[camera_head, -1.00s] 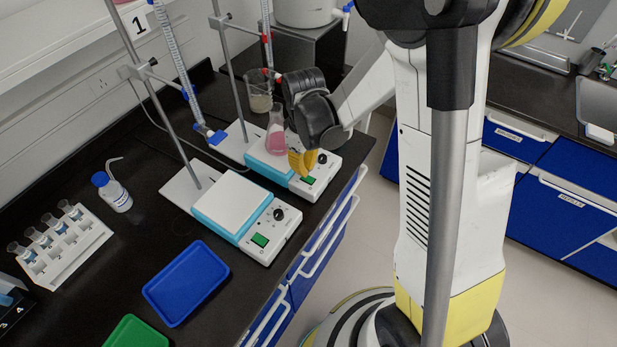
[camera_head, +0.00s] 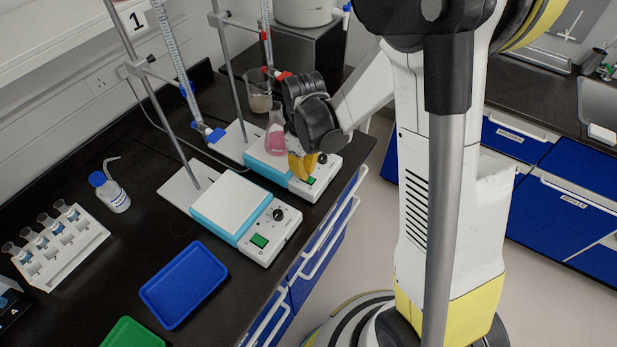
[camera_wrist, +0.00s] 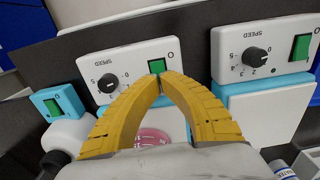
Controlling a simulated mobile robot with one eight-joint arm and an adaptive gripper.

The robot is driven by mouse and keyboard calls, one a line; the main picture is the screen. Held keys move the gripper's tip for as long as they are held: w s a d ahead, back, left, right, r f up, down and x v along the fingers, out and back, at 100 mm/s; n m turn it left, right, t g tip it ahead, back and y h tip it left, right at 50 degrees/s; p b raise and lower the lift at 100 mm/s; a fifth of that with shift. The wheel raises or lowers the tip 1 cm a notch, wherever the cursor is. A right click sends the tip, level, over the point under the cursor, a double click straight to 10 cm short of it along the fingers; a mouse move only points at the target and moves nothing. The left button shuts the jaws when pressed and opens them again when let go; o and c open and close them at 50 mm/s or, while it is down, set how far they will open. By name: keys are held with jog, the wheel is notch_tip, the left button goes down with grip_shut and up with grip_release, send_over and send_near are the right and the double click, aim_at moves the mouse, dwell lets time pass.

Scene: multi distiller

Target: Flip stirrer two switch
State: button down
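The stirrer with the pink flask (camera_head: 276,139) on its plate is the farther of two white-and-blue stirrers in the head view. Its white front panel (camera_wrist: 118,62) has a black speed knob (camera_wrist: 107,83) and a green switch (camera_wrist: 157,66), which also shows in the head view (camera_head: 312,181). My gripper (camera_wrist: 160,76) has its yellow fingertips together and empty. The tips are right at this green switch and cover its lower part; I cannot tell whether they touch it. In the head view my gripper (camera_head: 301,175) points down over the panel.
The nearer stirrer (camera_head: 246,217) has an empty plate and its own green switch (camera_wrist: 300,48). Stands with burettes, a beaker (camera_head: 259,97) and the flask are close to my gripper. A blue tray (camera_head: 184,284), tube rack (camera_head: 62,246) and wash bottle (camera_head: 112,194) lie farther off.

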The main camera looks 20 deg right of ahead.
jog(key=shift+f+b, duration=0.4)
jog(key=shift+f, duration=0.1)
jog(key=shift+r, duration=0.15)
jog(key=shift+r+p, duration=2.5)
jog(key=shift+r, duration=0.95)
jog(key=s+r+m+t+b, duration=0.6)
jog(key=s+r+m+t, duration=0.1)
jog(key=s+r, duration=0.4)
jog(key=shift+s, duration=0.85)
